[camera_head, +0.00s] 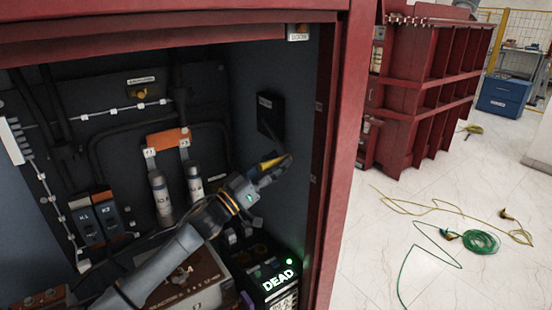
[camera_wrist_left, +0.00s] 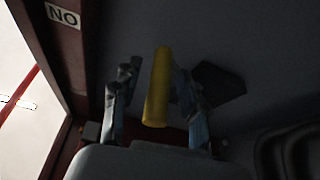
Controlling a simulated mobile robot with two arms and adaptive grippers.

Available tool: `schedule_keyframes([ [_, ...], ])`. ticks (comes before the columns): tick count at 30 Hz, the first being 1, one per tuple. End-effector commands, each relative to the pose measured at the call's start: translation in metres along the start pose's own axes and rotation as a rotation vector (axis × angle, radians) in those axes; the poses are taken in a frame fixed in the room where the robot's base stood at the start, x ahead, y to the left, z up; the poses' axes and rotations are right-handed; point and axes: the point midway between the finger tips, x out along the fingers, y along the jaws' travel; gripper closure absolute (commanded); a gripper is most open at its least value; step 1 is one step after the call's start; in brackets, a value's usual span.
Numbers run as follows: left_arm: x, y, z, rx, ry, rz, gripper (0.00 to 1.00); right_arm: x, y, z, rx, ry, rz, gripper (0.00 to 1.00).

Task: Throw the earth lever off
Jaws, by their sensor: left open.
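The earth lever shows as a yellow handle (camera_wrist_left: 157,88) in the left wrist view. In the head view its yellow part (camera_head: 270,161) is at the right inner wall of the red cabinet, below a black wall box (camera_head: 270,114). My left gripper (camera_head: 276,172) is at the handle, with its fingers open. In the wrist view one finger is on each side of the handle, with gaps visible between them. The lever's mount is partly hidden by the gripper. My right gripper is not in view.
The red cabinet frame (camera_head: 335,150) stands close right of the gripper. Below are a black box lit "DEAD" (camera_head: 278,280) and a brown reactor box (camera_head: 185,285). Two grey cylinders (camera_head: 161,197) stand behind my arm. Green cable (camera_head: 481,242) lies on the floor outside.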

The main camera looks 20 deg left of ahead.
Motion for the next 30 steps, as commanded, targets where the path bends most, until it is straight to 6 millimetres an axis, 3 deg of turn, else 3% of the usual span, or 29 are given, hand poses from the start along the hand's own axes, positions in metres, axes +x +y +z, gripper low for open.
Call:
schedule_keyframes([
  [10,0.0037,0.0001,0.0005,0.000,0.000,0.000,0.59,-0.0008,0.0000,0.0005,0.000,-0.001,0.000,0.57],
  [16,0.0035,0.0000,0.0004,0.000,0.000,0.000,1.00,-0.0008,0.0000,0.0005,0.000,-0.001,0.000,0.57],
  [30,0.0083,0.0003,-0.0032,-0.025,0.001,-0.010,1.00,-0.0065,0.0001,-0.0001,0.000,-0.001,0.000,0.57],
])
